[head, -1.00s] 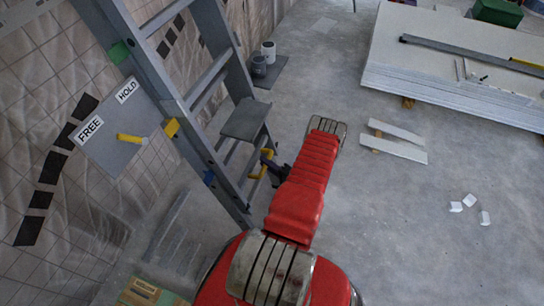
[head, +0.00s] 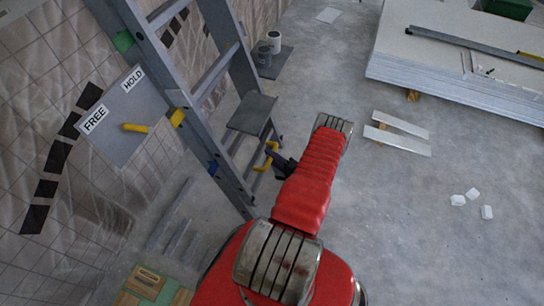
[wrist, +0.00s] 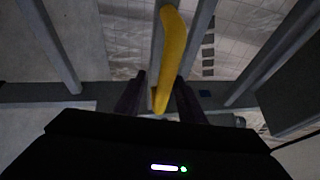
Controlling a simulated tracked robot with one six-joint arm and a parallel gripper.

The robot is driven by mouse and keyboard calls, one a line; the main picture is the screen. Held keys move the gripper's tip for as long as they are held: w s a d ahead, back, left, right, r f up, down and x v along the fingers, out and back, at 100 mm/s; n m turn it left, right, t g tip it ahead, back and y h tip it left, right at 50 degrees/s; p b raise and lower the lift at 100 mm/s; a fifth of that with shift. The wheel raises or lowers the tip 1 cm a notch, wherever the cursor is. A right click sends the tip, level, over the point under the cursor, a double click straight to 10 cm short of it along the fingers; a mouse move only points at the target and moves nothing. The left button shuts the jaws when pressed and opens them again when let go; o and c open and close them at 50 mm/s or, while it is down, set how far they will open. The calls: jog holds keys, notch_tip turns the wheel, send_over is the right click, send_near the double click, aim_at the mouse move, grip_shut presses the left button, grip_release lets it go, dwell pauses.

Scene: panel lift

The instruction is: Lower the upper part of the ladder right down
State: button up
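The grey ladder (head: 190,100) stands upright left of my arm in the head view. A yellow crank-like handle (head: 271,154) is low on its right side. My gripper (head: 282,163) is beside that handle. In the wrist view, the yellow handle (wrist: 172,50) runs down between the two dark fingers of my gripper (wrist: 160,98). The fingers are apart, with gaps showing beside the handle. A grey plate (head: 125,110) marked FREE and HOLD is by the ladder, with a yellow lever (head: 136,127) pointing left, nearer the FREE label.
A grey flat step (head: 251,113) juts from the ladder above my gripper. A stack of white panels (head: 460,75) is at the upper right, with two loose strips (head: 398,132) before it. Pots (head: 273,43) stand behind the ladder. Floor right of my arm is mostly clear.

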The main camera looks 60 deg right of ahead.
jog(key=v, duration=1.3)
jog(key=shift+s, duration=0.35)
jog(key=shift+a, duration=0.1)
dwell(0.6)
